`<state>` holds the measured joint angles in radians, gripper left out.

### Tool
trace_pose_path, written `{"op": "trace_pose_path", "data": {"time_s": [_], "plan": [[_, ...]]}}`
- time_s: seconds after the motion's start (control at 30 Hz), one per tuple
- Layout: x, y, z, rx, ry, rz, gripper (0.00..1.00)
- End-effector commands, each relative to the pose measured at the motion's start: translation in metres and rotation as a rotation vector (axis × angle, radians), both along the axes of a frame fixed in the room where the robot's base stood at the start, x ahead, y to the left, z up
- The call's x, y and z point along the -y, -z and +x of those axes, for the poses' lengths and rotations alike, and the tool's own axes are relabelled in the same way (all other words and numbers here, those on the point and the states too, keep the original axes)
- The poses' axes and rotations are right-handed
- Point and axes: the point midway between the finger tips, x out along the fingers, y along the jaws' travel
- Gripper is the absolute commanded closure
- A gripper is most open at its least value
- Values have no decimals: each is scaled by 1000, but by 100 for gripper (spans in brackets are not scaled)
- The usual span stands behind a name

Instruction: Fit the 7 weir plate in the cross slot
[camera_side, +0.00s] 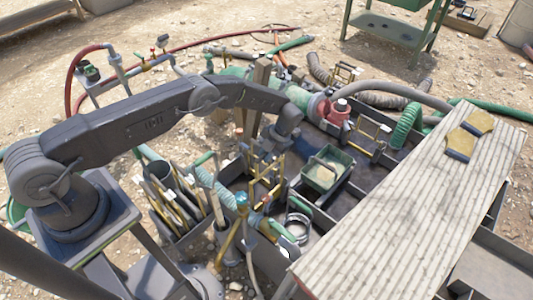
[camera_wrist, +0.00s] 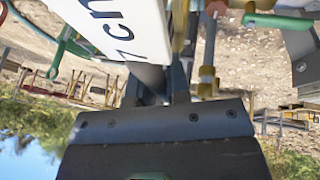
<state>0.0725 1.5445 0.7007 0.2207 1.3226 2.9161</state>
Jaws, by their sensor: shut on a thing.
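My gripper (camera_side: 272,148) is in the middle of the side view, pointing down over the dark tank. It is shut on a white plate (camera_wrist: 112,28), which fills the upper left of the wrist view and bears dark lettering that seems to read 7 cm. In the side view I cannot make the plate out clearly. A yellow frame (camera_side: 253,184) stands just below my gripper; I cannot tell whether the plate touches it. The cross slot cannot be made out in either view.
A green box (camera_side: 328,168) and a red pump-like fitting (camera_side: 338,112) stand right of my gripper. A slatted board (camera_side: 400,225) with two yellow pieces (camera_side: 478,123) lies at the right. Pipes and rods (camera_side: 172,200) crowd the left.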

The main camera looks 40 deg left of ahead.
Motion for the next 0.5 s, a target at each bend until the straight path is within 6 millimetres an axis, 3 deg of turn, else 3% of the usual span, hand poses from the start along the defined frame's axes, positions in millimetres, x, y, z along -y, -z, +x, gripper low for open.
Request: {"op": "trace_pose_path", "data": {"time_s": [0.5], "plan": [[0, 7, 0, 0, 0, 0, 100]]}}
